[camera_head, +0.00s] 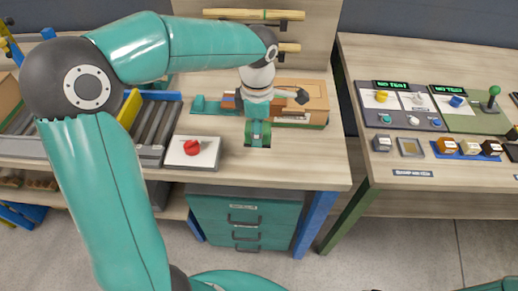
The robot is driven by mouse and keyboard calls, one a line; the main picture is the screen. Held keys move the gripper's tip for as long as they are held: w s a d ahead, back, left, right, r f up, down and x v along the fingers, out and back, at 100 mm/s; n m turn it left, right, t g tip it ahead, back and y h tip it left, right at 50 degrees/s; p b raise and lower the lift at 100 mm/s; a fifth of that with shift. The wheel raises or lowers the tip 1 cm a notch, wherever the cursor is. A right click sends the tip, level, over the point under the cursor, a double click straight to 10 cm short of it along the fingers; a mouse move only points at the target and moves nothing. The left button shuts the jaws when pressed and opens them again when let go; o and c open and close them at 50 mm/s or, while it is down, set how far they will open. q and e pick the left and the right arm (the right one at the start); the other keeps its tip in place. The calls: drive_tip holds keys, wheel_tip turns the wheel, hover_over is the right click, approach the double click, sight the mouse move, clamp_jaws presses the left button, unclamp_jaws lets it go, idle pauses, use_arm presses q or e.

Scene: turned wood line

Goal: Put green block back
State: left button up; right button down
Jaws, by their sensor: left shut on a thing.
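My left arm reaches over the workbench from the left, and its gripper (258,138) points down near the bench's middle. It is shut on a green block (258,129), which shows between the fingers and is partly hidden by them. I cannot tell whether the block touches the bench top. My right gripper is not in view; only a bit of my teal arm shows at the bottom right edge.
A white plate with a red knob (192,147) lies left of the gripper. A roller conveyor (160,120) is at left. The right table holds control panels (405,105) and several small blocks. The bench front is clear.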

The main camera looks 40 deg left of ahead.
sight(258, 157)
use_arm(q)
drive_tip(key=shift+f, duration=3.55)
drive_tip(key=o, duration=1)
wheel_tip(258, 157, up, 12)
drive_tip(key=shift+r, duration=0.1)
